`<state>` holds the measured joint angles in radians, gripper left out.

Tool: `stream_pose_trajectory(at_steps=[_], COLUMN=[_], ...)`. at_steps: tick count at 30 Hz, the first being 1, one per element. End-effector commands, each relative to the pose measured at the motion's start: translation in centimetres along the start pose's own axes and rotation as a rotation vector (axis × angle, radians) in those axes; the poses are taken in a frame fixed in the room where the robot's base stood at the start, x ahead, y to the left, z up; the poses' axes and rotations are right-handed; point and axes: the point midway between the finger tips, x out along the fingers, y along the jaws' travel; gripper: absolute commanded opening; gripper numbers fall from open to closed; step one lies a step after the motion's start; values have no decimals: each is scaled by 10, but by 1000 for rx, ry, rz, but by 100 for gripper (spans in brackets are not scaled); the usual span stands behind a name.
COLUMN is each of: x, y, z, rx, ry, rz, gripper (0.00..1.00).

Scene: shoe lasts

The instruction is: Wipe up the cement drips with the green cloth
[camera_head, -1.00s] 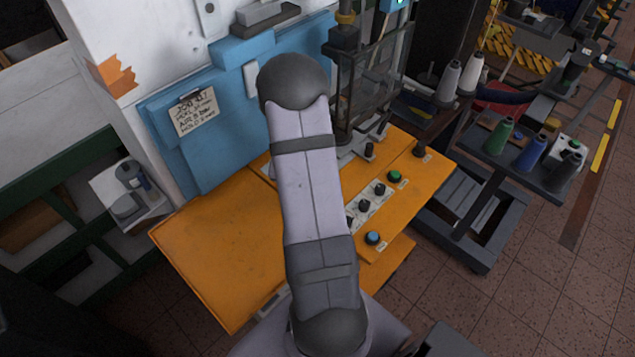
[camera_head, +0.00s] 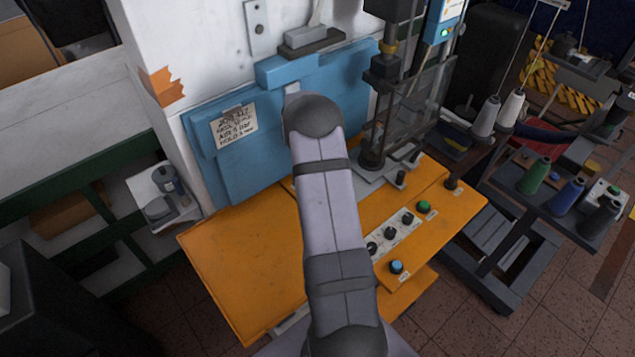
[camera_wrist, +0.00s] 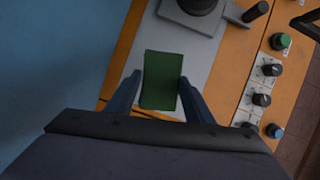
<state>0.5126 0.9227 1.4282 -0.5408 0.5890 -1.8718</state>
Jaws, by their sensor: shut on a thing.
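The green cloth (camera_wrist: 160,92) is a dark green rectangle between the two fingers of my gripper (camera_wrist: 160,77) in the wrist view. My gripper is shut on it. The cloth appears in front of the grey machine plate (camera_wrist: 222,48); I cannot tell whether it touches the plate. In the head view my arm hides the gripper and cloth. I cannot make out any cement drips on the orange table (camera_head: 235,260) or on the plate.
A press with a clear guard (camera_head: 425,100) stands at the table's back. Black knobs, a green button (camera_head: 424,207) and a blue button (camera_head: 396,267) line its right part. A blue panel (camera_head: 265,150) stands behind. The table's left part is clear. Thread spools (camera_head: 535,175) stand at right.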

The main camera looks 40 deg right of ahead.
Motion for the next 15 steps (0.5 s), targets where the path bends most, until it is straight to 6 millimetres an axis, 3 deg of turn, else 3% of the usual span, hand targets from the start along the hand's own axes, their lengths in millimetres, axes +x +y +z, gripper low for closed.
stream_pose_trajectory(at_steps=[6,15], x=[1,2], y=[-10,-11], z=[-4,-4], rx=[150,199], ry=[2,2], rz=[-65,-85], gripper=[30,30])
